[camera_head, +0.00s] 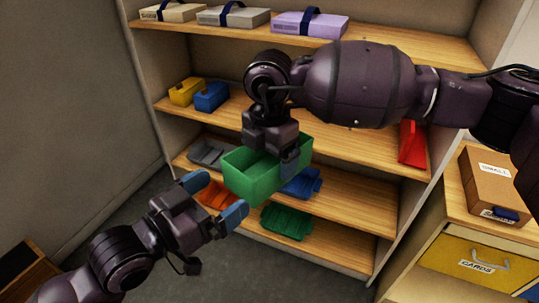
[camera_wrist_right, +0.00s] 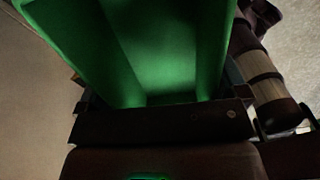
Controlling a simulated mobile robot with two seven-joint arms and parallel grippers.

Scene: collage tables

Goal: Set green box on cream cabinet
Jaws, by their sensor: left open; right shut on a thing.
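The green box (camera_head: 250,183) is an open-topped bin held in the air in front of the shelves. It also fills the upper middle of the right wrist view (camera_wrist_right: 160,55). My left gripper (camera_head: 215,200) is open and empty, just below and left of the box. A cabinet with a light wood top (camera_head: 453,210) stands at the right edge, with a yellow drawer (camera_head: 470,264) labelled CARDS. Part of it is cut off by the frame and my right arm.
A brown cardboard box (camera_head: 490,187) sits on the cabinet top. The shelf unit (camera_head: 340,142) holds a yellow bin (camera_head: 187,91), a blue bin (camera_head: 211,96), a red bin (camera_head: 412,144) and strapped boxes on the top shelf. A dark green item (camera_head: 286,222) lies low down.

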